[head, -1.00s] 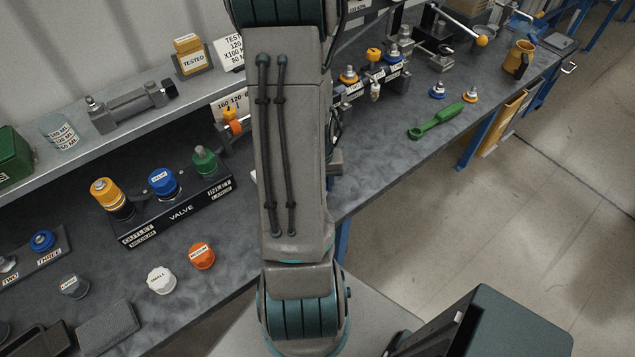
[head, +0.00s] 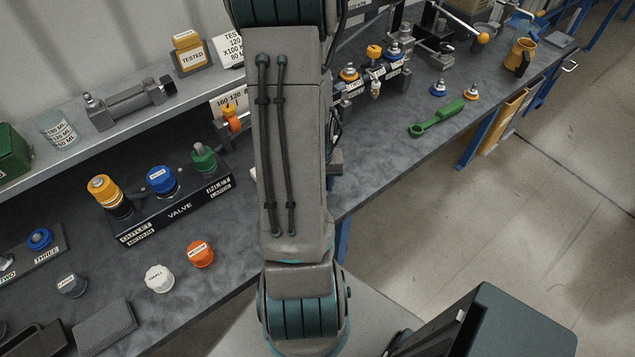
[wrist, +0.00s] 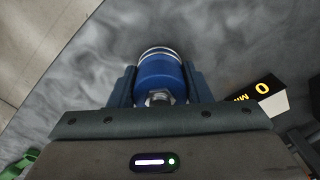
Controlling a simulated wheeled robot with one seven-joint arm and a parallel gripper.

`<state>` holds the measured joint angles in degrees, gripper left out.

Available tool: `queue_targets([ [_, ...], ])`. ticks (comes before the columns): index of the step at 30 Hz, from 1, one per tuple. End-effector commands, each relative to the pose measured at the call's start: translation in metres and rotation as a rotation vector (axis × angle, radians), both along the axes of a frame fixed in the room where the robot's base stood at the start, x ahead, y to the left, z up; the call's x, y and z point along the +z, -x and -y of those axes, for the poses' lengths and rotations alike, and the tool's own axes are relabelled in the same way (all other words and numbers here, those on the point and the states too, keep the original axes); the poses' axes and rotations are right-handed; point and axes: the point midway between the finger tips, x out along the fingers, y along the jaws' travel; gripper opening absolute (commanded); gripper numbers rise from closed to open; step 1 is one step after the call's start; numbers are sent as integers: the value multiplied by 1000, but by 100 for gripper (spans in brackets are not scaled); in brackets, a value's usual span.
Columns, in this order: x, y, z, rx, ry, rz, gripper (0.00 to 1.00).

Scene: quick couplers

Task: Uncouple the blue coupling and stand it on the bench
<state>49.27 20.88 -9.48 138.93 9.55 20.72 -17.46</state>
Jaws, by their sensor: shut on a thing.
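In the wrist view my gripper (wrist: 160,82) is shut on a blue coupling (wrist: 161,68), with one dark finger on each side of it. The coupling is a blue cylinder with a pale metal band at its far end and a metal fitting at its near end. Grey bench top shows behind it; I cannot tell whether it touches the bench. In the head view my own arm hides the gripper and the held coupling. The grey bench (head: 385,165) runs from lower left to upper right.
A black block with yellow lettering (wrist: 257,96) lies right of the gripper. A valve rack (head: 178,207) stands left of my arm. Bench between is clear.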

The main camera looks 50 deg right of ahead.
Motion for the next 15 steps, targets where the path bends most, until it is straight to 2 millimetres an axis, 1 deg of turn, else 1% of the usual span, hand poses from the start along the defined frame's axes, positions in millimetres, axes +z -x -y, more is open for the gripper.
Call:
queue_targets([
  [5,-4,0,0,0,0,0,8],
  [6,-4,0,0,0,1,1,50],
  [8,-3,0,0,0,0,0,66],
  [9,-3,0,0,0,0,0,70],
  [15,-4,0,0,0,0,0,70],
])
